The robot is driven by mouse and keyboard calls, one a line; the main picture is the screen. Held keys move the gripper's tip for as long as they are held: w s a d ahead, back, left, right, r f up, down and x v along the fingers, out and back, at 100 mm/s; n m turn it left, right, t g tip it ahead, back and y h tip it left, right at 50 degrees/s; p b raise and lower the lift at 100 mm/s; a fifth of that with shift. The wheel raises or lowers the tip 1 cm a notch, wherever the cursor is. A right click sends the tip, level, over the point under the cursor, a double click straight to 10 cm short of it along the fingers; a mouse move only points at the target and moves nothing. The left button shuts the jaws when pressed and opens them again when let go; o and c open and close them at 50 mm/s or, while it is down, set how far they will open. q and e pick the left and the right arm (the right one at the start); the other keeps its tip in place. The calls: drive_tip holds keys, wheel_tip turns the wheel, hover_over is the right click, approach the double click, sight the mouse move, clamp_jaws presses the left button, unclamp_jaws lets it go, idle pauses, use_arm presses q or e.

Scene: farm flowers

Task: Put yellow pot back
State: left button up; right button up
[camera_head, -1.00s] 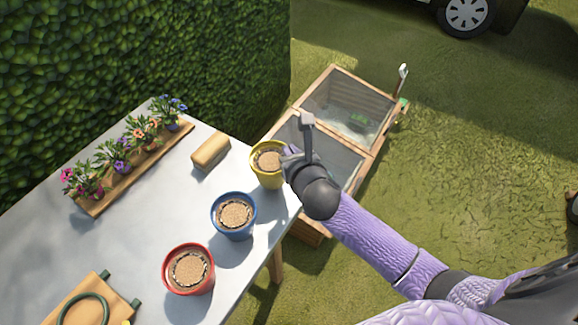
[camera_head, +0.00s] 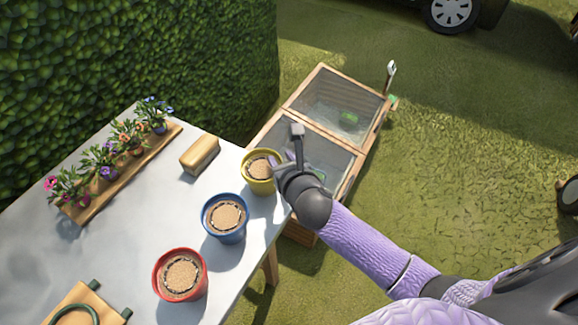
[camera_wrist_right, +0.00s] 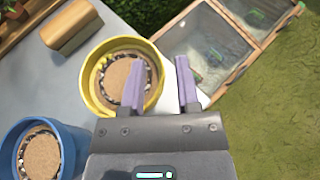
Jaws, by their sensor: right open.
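The yellow pot (camera_head: 259,180) stands upright at the right edge of the table, filled with brown soil; it also shows in the right wrist view (camera_wrist_right: 95,98). My right gripper (camera_head: 284,166) is at the pot's right side. In the right wrist view the gripper (camera_wrist_right: 160,88) is open, with one finger over the pot's inside and the other outside, so the near right wall lies between them. I cannot tell whether the fingers touch it. My left gripper is not in view.
A blue pot (camera_head: 223,218) and a red pot (camera_head: 180,275) stand nearer on the table (camera_head: 130,228). A wooden block (camera_head: 200,155) and a flower tray (camera_head: 118,184) lie behind. A wooden cold frame (camera_head: 364,148) stands beyond the table's right edge.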

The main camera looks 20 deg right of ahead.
drive_tip(key=p+v, duration=0.4)
drive_tip(key=v, duration=0.7)
drive_tip(key=s+d+f+m+g, duration=0.1)
drive_tip(key=s+f+m+g, duration=0.25)
drive_tip(key=f+m, duration=0.35)
drive_tip(key=s+d+f+m+g, duration=0.2)
drive_tip(key=s+f+m, duration=0.3)
drive_tip(key=f, duration=0.4)
drive_tip(key=s+d+f+m+g, duration=0.1)
drive_tip(key=s+f+m+g, duration=0.2)
drive_tip(key=s+f+m, duration=0.4)
drive_tip(key=s+f+m+g, duration=0.2)
drive_tip(key=s+f+m, duration=0.2)
drive_tip(key=s+m, duration=0.3)
drive_tip(key=s+f+m+g, duration=0.2)
drive_tip(key=s+f+m, duration=0.2)
drive_tip(key=s+m, duration=0.3)
drive_tip(key=shift+s+a, duration=0.4)
drive_tip(key=shift+s, duration=0.3)
drive_tip(key=shift+f, duration=0.1)
